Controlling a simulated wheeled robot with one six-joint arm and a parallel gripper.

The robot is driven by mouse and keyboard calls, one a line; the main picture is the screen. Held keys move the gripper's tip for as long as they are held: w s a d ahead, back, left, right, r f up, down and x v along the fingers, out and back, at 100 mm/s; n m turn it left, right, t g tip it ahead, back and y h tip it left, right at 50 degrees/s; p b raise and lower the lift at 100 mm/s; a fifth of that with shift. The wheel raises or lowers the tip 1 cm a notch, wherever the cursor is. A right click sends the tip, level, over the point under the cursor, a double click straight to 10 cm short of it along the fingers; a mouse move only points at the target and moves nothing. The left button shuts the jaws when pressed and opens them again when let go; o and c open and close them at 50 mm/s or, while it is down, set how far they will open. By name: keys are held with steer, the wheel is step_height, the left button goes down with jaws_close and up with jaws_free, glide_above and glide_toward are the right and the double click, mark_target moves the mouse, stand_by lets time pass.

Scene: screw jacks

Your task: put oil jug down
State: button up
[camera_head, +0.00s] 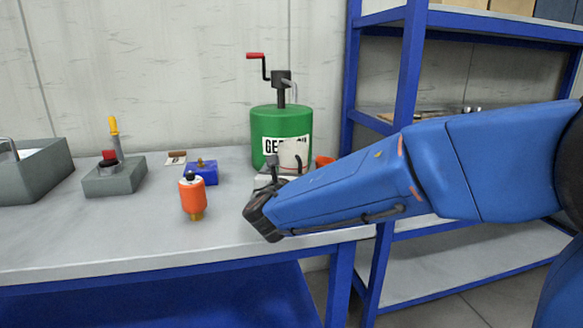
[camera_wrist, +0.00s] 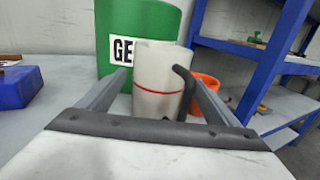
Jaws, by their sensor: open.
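The oil jug (camera_wrist: 158,88) is a pale grey-white cylinder with a red line around it and a dark curved handle on its right side. It stands upright at the bench's right end, in front of a green drum. My gripper (camera_wrist: 160,82) is open, with one finger on each side of the jug; I cannot tell whether either finger touches it. In the head view the jug (camera_head: 293,154) shows partly behind my gripper and arm. Its base is hidden there, so its contact with the bench top is not clear.
The green drum (camera_head: 280,125) with a crank stands close behind the jug. An orange cup (camera_wrist: 205,88) is just right of it. A blue box (camera_head: 202,173) and an orange bottle (camera_head: 193,198) stand to the left. A blue shelf rack (camera_head: 408,75) rises at right.

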steer(key=s, duration=0.3)
steer(key=s+a, duration=0.1)
steer(key=s, duration=0.7)
steer(key=shift+s+a, duration=0.15)
